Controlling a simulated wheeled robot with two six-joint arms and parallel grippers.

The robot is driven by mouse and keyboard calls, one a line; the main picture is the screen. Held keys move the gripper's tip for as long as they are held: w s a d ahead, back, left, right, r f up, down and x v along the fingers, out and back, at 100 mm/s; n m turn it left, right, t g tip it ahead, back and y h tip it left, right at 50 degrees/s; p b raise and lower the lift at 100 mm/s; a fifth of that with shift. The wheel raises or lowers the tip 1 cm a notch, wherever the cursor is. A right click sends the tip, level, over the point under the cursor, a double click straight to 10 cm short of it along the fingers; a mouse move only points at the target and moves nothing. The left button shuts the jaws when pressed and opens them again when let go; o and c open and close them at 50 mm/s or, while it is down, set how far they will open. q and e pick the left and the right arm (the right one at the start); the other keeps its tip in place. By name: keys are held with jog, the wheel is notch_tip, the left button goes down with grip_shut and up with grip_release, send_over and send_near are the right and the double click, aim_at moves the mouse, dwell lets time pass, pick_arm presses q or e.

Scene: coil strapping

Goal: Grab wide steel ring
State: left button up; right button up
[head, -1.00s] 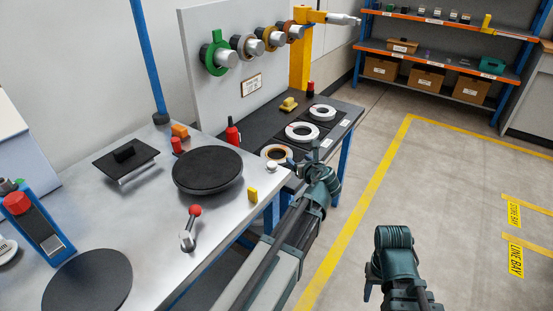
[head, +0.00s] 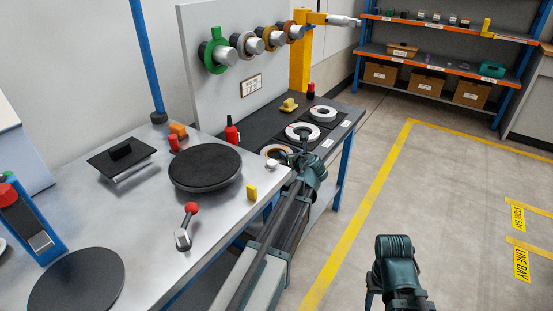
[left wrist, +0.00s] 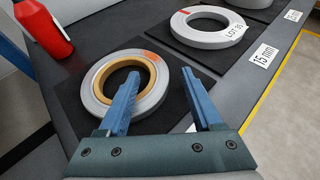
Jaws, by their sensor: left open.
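In the left wrist view a grey steel ring with a tan inner core (left wrist: 98,98) lies flat on a dark square mat on the bench. A second grey ring with a "LOT 35" tag (left wrist: 190,36) lies behind it, next to a "15 mm" label, and part of a third ring shows at the top edge. I cannot tell for sure which is the wide one. My left gripper (left wrist: 163,98) is open and empty, its fingers over the near side of the tan-cored ring. In the head view my left gripper (head: 304,145) partly covers the rings. My right gripper (head: 393,262) hangs over the floor; its jaws are unclear.
A red bottle (head: 232,131) stands left of the rings, and a yellow object (head: 288,105) sits behind them. A panel with several pegs (head: 240,20) rises at the back. The near metal table holds a black round turntable (head: 205,168). The floor to the right is clear.

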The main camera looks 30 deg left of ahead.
pick_arm(q)
jog(key=shift+w+a+f, duration=0.2)
jog(key=shift+w+a, duration=0.05)
jog(key=shift+w, duration=0.05)
jog(key=shift+r, duration=0.1)
grip_shut()
jog(key=shift+s+d, duration=0.1)
jog(key=shift+s, duration=0.1)
dwell(0.9)
